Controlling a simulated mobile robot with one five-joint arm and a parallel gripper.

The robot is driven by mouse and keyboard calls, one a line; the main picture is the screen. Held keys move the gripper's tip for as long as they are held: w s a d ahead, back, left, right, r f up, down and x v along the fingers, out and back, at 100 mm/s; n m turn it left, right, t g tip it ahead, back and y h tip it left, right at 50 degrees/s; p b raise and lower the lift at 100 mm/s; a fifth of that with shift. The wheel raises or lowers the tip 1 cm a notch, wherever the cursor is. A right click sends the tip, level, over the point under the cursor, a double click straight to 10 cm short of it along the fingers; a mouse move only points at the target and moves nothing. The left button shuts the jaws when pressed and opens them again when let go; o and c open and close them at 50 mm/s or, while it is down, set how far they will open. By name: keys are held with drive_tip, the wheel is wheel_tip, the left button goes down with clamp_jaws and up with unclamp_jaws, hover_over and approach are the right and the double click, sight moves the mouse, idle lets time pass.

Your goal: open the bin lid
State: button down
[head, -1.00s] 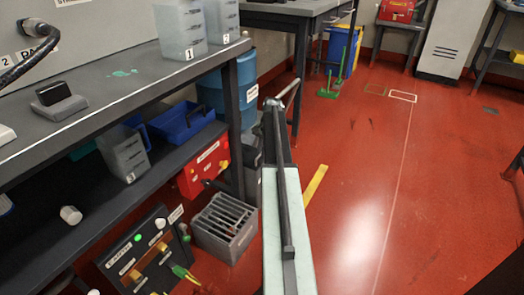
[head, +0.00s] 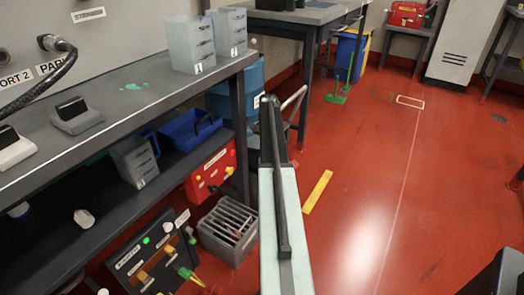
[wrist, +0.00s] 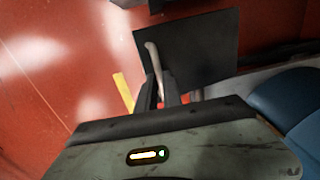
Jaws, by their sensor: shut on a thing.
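My gripper (wrist: 161,92) is shut on a pale, curved handle (wrist: 153,60) in the wrist view. A dark flat panel (wrist: 200,50), which looks like the bin lid, lies just beyond the fingers; I cannot tell how the handle joins it. In the head view a pale bar (head: 294,98), likely the same handle, shows past the end of my arm, in front of the bench at the back. My arm hides the fingers and most of the bin there, so I cannot tell how far the lid is raised.
A blue drum (head: 251,75) stands left of my arm's end; its blue side (wrist: 292,105) fills the right of the wrist view. A grey slotted crate (head: 228,232) and a red box (head: 211,170) are at the left. Open red floor (head: 375,190) lies right, with a yellow strip (head: 317,191).

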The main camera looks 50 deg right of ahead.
drive_tip(key=w+a+r+p, duration=0.1)
drive_tip(key=w+r+p, duration=0.3)
drive_tip(key=w+r, duration=0.1)
drive_tip(key=shift+a+r, duration=0.15)
idle(0.4)
drive_tip(key=c, duration=1.6)
unclamp_jaws()
drive_tip(key=shift+o, duration=0.5)
drive_tip(key=shift+s, duration=0.1)
wheel_tip(320, 180, up, 8)
drive_tip(key=p, duration=0.7)
drive_tip(key=shift+s+f+p, duration=0.25)
drive_tip(key=shift+p, duration=0.15)
